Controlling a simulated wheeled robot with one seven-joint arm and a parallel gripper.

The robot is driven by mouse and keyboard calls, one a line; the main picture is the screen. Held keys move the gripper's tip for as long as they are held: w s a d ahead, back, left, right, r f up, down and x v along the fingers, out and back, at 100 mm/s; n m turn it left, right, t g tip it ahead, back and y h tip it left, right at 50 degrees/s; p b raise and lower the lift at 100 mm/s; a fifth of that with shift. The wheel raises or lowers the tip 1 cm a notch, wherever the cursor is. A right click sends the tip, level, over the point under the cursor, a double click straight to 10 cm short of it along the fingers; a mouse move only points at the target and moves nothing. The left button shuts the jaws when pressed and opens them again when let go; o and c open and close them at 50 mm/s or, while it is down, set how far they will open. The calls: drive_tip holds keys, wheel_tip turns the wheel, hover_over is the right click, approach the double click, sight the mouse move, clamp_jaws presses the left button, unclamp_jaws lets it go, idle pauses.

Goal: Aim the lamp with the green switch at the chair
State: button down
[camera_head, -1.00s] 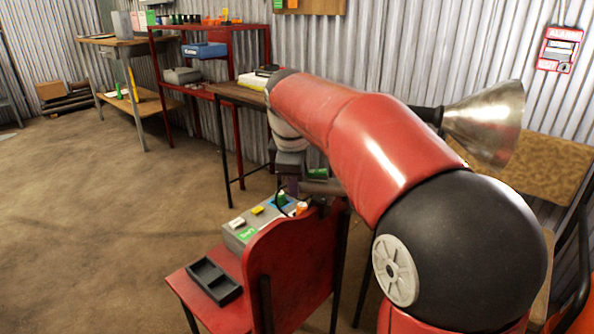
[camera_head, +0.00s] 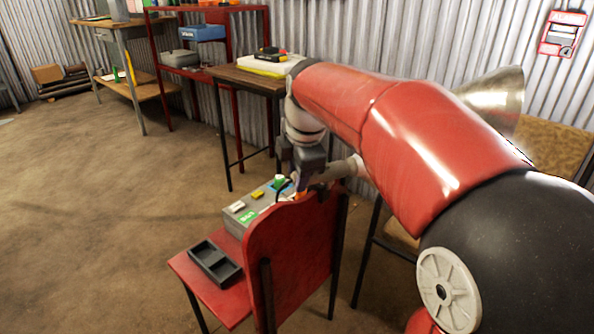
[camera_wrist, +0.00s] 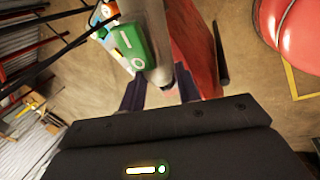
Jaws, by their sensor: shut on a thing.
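A metal cone-shaped lamp shade (camera_head: 497,92) shows behind my red arm at the right; the arm hides its lower part. My gripper (camera_head: 303,182) is above the back end of the grey box on the red chair (camera_head: 290,260). In the wrist view my gripper (camera_wrist: 160,95) is shut on a grey bar (camera_wrist: 157,40). A green switch (camera_wrist: 122,45) with white marks shows close beside the bar. In the head view the bar (camera_head: 343,170) runs right behind my arm. I cannot see whether it joins the shade.
A grey box (camera_head: 240,212) and a black tray (camera_head: 213,262) lie on the red chair's seat. A wooden table (camera_head: 245,78) and a red shelf (camera_head: 205,70) stand along the wall. A red alarm box (camera_head: 562,34) hangs at right. Floor at left is clear.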

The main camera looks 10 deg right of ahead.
drive_tip(key=c, duration=1)
unclamp_jaws()
drive_tip(key=shift+r, duration=0.1)
drive_tip(key=p+v, duration=0.1)
drive_tip(key=v, duration=0.6)
drive_tip(key=shift+r, duration=0.35)
drive_tip(key=shift+s, duration=0.1)
